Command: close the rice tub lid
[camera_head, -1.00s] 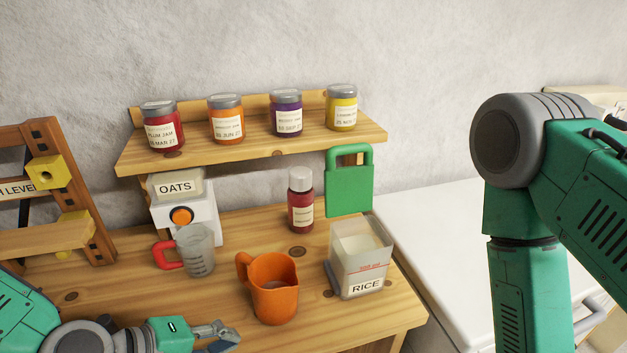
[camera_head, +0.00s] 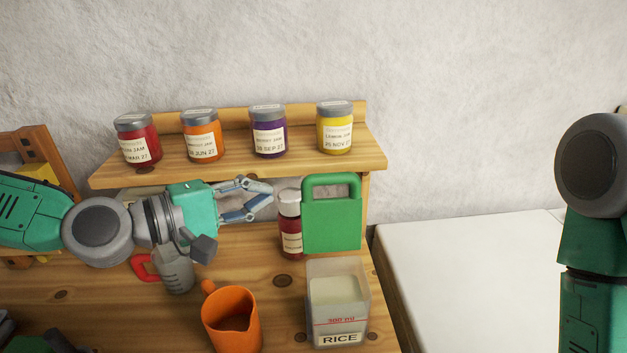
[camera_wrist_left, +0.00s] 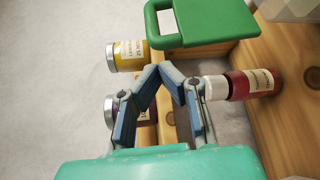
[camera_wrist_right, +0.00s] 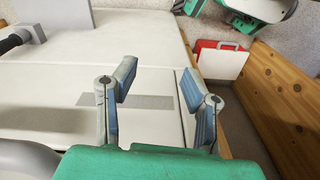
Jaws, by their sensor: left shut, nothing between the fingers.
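The rice tub (camera_head: 338,312) is a clear box with a RICE label and a red line, standing at the right front of the wooden bench. Pale rice shows inside through its uncovered top. I cannot clearly make out its lid. My left gripper (camera_head: 270,190) is shut and empty, above the bench behind and left of the tub, under the shelf front and near the red bottle. Its fingers also show in the left wrist view (camera_wrist_left: 163,72). My right gripper (camera_wrist_right: 157,75) is open and empty over a white surface, outside the head view.
A green board (camera_head: 332,218) stands behind the tub beside a red bottle (camera_head: 290,238). An orange jug (camera_head: 232,320) stands left of the tub. My left arm partly hides a measuring cup (camera_head: 175,272). The shelf (camera_head: 220,172) holds several jam jars. The white surface (camera_head: 480,280) at right is clear.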

